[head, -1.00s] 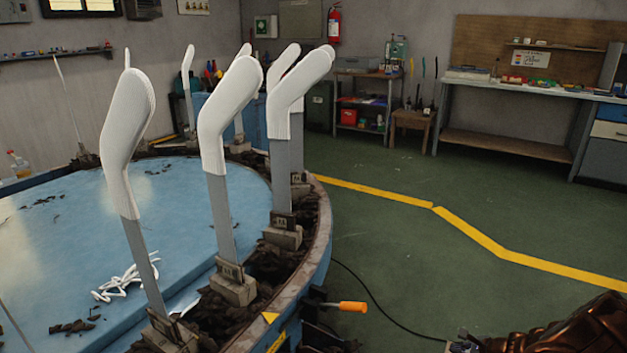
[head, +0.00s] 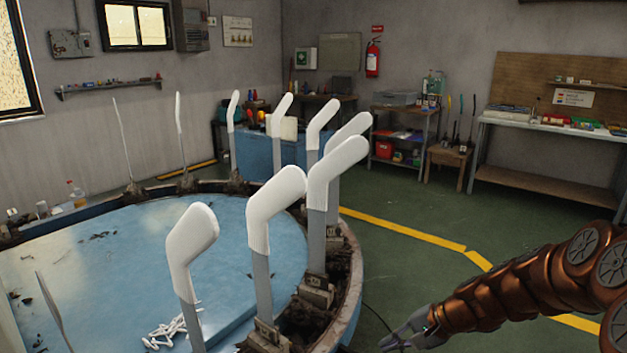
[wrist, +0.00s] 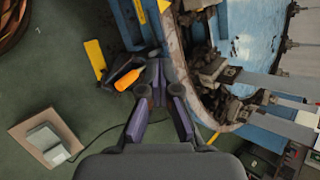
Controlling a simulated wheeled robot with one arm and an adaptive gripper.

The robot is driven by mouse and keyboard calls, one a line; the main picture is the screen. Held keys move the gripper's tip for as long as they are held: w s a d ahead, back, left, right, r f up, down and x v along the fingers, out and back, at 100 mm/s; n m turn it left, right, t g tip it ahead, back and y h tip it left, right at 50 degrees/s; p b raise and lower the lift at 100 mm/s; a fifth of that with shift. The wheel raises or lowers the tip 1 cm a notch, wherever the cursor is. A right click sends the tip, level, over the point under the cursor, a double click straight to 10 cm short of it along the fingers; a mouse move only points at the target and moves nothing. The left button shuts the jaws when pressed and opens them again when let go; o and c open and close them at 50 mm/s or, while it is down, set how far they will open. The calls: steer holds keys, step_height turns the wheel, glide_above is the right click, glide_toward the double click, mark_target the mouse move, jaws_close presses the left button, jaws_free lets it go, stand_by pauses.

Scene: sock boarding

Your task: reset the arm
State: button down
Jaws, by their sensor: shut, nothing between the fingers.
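My gripper (head: 405,339) is at the bottom of the head view, low over the green floor to the right of the round blue table. In the wrist view my gripper (wrist: 157,78) is shut and empty, its dark fingertips together. White socks stand on upright grey boards around the table rim; the nearest sock (head: 190,240) is on the left, and another sock (head: 274,195) and a further sock (head: 336,165) follow to the right. The lower part of the nearest board is cut off by the picture edge.
The round table (head: 225,240) has a dark, debris-strewn rim and a pile of white strips (head: 168,332) on its top. An orange-handled tool (wrist: 128,80) sticks out beside the table. Green floor (head: 400,270) lies open to the right. A workbench (head: 560,129) stands at the back wall.

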steer(key=s+a+r+n+g+h+p, duration=0.1)
steer(key=s+a+r+n+g+p, duration=0.2)
steer(key=s+r, duration=0.4)
steer(key=s+a+r+n+h+p, duration=0.2)
steer(key=s+r+n+p, duration=0.1)
steer(key=s+r+p, duration=0.3)
steer(key=s+d+r+n+h+p, duration=0.1)
steer(key=s+d+r+h+p, duration=0.1)
steer(key=s, duration=0.7)
steer(key=s+d+r+n+g+h+p, duration=0.1)
steer(key=s+d+r+n+h+p, duration=0.1)
steer(key=s+r, duration=0.7)
steer(key=d+h+p, duration=0.1)
steer(key=d+p, duration=0.1)
steer(key=p, duration=0.1)
steer(key=shift+d+r+g+p, duration=0.25)
steer(key=shift+r+g+p, duration=0.05)
steer(key=shift+p, duration=0.1)
stand_by(2.6)
